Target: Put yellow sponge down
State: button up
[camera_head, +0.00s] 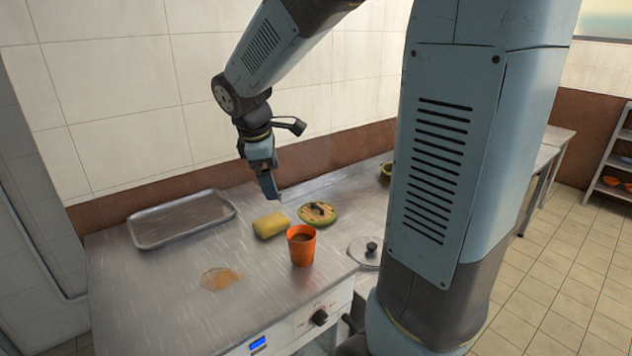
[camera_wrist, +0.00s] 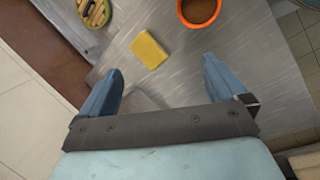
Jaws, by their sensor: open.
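The yellow sponge (camera_head: 271,225) lies flat on the steel counter (camera_head: 160,290), just left of the orange cup. It also shows in the wrist view (camera_wrist: 149,50), beyond and between my fingertips, touching neither. My gripper (camera_head: 270,190) is above the counter near the sponge, with its fingers pointing down. In the wrist view my gripper (camera_wrist: 163,80) is open, with its two blue fingers spread wide and nothing between them.
The orange cup (camera_head: 302,247) with brown contents stands right of the sponge. A round green-rimmed board (camera_head: 317,213) lies behind it. An empty metal tray (camera_head: 182,219) is at the back left. A brown spill (camera_head: 221,278) marks the front. A glass lid (camera_head: 366,251) lies at right.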

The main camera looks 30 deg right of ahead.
jog(key=s+d+r+m+t+y, duration=0.1)
jog(key=s+r+m, duration=0.2)
jog(key=s+m, duration=0.3)
jog(key=s+d+r+m+t+y, duration=0.1)
jog(key=s+r+m+t, duration=0.1)
jog(key=s+m, duration=0.5)
jog(key=s+r, duration=0.1)
jog(key=s, duration=0.5)
jog(key=shift+d+r+t+y, duration=0.2)
jog(key=shift+r+t+y, duration=0.1)
jog(key=shift+y, duration=0.1)
jog(key=shift+s, duration=0.1)
